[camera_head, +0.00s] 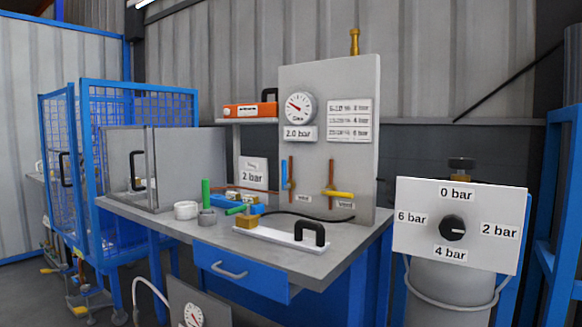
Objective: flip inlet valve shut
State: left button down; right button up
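A grey upright panel (355,85) stands at the back of the workbench. On its lower left, a valve with a blue lever (284,173) sits on a copper pipe (291,180). The blue lever stands upright, along the pipe. A small label (303,199) beside it is too small to read surely. To its right is a valve with a yellow lever (340,194) lying across its pipe, with a label reading "Vent" (345,205). A dial gauge (298,107) above has a "2.0 bar" plate (298,133). Neither gripper is in view.
The workbench (350,238) carries a white plate with a black handle (285,237), a green cylinder (206,192) and white rings (186,210). A regulator board (420,245) with a black knob stands right. A blue mesh cage (110,112) stands left.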

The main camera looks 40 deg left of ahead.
aim_at(285, 186)
jog(key=j, duration=0.6)
jog(key=k+j+z, duration=0.15)
jog(key=j, duration=1)
jog(key=k+j+z, duration=0.1)
jog(key=j, duration=0.45)
jog(key=k+j, duration=0.1)
jog(key=j, duration=0.45)
jog(key=j+z, duration=0.05)
